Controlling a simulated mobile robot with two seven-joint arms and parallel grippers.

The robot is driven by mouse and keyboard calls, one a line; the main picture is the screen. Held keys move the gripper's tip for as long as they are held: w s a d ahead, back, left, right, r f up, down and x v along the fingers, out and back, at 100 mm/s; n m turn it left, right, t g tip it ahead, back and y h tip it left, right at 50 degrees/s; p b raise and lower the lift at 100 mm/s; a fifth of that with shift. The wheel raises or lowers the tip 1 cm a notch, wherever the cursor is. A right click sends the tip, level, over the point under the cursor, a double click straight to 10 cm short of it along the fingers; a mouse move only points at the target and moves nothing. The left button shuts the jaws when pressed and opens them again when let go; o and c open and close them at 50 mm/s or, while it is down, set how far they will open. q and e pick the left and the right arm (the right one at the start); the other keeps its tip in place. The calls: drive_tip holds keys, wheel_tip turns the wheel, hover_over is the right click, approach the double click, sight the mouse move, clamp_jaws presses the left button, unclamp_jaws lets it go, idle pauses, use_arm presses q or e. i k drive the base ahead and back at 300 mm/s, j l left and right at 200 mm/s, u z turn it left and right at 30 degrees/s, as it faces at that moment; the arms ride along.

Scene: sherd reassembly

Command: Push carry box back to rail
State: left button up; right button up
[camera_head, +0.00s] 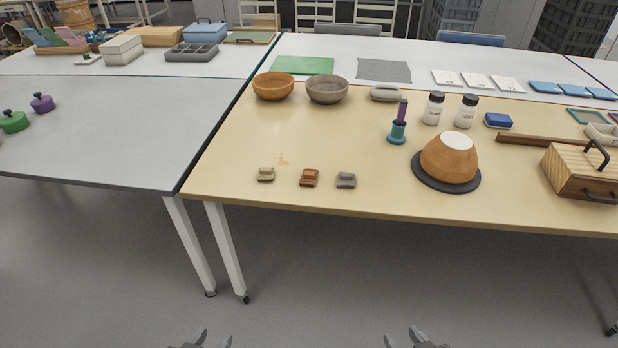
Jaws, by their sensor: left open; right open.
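The carry box (578,172) is a light wooden box with dark handles at the right edge of the tan table, partly cut off by the frame. One dark handle is on its top and one on its front. The rail (540,140) is a brown wooden strip behind the box. My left gripper (207,340) and my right gripper (415,340) show only at the bottom edge. Both are open and empty, well in front of the table and far from the box.
An upturned orange pot (449,158) sits on a dark disc left of the box. Three small sherds (309,177) lie near the table's front edge. Two bowls (327,89), a teal-and-purple tool (398,125) and two white bottles (433,108) stand farther back. The table's front middle is mostly clear.

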sight(560, 161)
drive_tip(key=z, duration=1.6)
drive_tip(key=i+l+u, duration=0.1)
drive_tip(key=l, duration=0.25)
drive_tip(key=i+l+u, duration=0.1)
drive_tip(key=i+l, duration=0.35)
drive_tip(key=l, duration=0.2)
drive_tip(key=i+l+u, duration=0.15)
drive_tip(key=l, duration=0.2)
drive_tip(key=i+l+u, duration=0.1)
drive_tip(key=l, duration=0.3)
drive_tip(key=i+l+u, duration=0.1)
drive_tip(key=l, duration=0.25)
drive_tip(key=i+l+u, duration=0.1)
drive_tip(key=l, duration=0.3)
drive_tip(key=i+l, duration=0.2)
drive_tip(key=l, duration=0.25)
drive_tip(key=j+u, duration=0.05)
